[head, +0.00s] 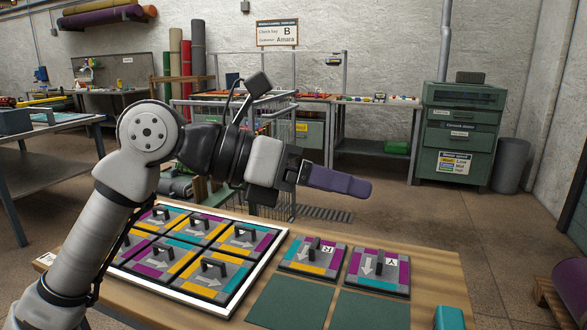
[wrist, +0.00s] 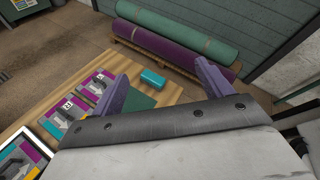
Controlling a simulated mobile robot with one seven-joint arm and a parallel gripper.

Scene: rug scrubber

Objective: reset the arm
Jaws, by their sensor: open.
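My arm reaches up and across the left half of the head view. My gripper (head: 365,187) points right, in the air above the wooden table (head: 440,268). Its purple fingers also show in the wrist view (wrist: 165,80), spread well apart with nothing between them. In the head view one finger mostly covers the other.
On the table lie a white-framed tray (head: 278,250) of handled tiles, two loose tiles (head: 313,256) (head: 379,271), dark green pads (head: 290,300) and a teal block (head: 449,318). Rolled rugs (wrist: 180,35) lie on a pallet beyond. A green cabinet (head: 460,133) stands behind.

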